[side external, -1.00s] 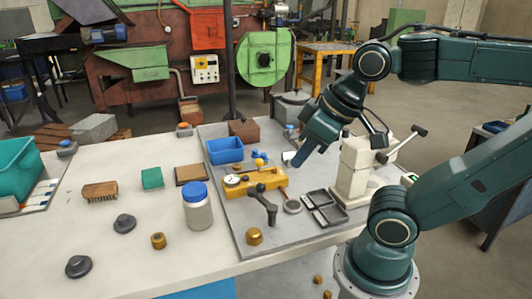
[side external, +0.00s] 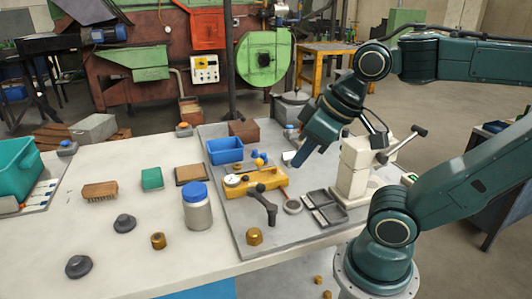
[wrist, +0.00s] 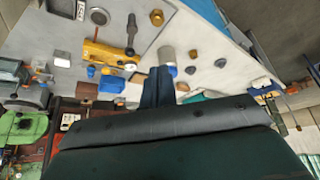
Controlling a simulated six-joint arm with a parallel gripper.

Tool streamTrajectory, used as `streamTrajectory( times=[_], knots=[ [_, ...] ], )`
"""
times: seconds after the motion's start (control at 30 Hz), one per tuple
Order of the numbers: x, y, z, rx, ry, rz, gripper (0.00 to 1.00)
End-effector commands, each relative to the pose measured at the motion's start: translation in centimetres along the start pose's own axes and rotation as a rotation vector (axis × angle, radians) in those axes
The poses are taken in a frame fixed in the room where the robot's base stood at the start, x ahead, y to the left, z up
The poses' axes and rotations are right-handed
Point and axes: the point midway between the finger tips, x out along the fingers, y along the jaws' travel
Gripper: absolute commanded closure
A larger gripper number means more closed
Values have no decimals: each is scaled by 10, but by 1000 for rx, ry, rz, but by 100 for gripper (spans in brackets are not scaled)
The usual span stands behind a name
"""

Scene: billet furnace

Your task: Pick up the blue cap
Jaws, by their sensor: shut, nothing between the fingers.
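The blue cap (side external: 193,190) sits on top of a grey-white jar (side external: 198,216), which stands upright on the table left of the metal plate. In the wrist view the blue cap (wrist: 173,71) shows just beyond my fingertips, partly hidden by them, with the jar (wrist: 167,54) above it in the picture. My gripper (side external: 298,160) is shut and empty. It hangs over the metal plate, to the right of the jar and well apart from it. Its closed fingers also show in the wrist view (wrist: 158,74).
A yellow fixture (side external: 258,181) with a dark lever lies between my gripper and the jar. A blue bin (side external: 225,150) stands behind it. A white press (side external: 355,170) stands close on the right. A brush (side external: 100,191) and dark knobs (side external: 124,223) lie left of the jar.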

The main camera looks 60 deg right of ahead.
Motion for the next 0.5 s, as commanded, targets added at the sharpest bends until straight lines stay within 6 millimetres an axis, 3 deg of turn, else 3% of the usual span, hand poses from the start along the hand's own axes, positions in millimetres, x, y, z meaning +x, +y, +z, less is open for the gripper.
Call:
streamTrajectory(
  times=[0.13,0.33,0.5],
  knots=[
    [0,0,0,0,0,0,96],
    [0,0,0,0,0,0,57],
    [0,0,0,0,0,0,55]
  ],
)
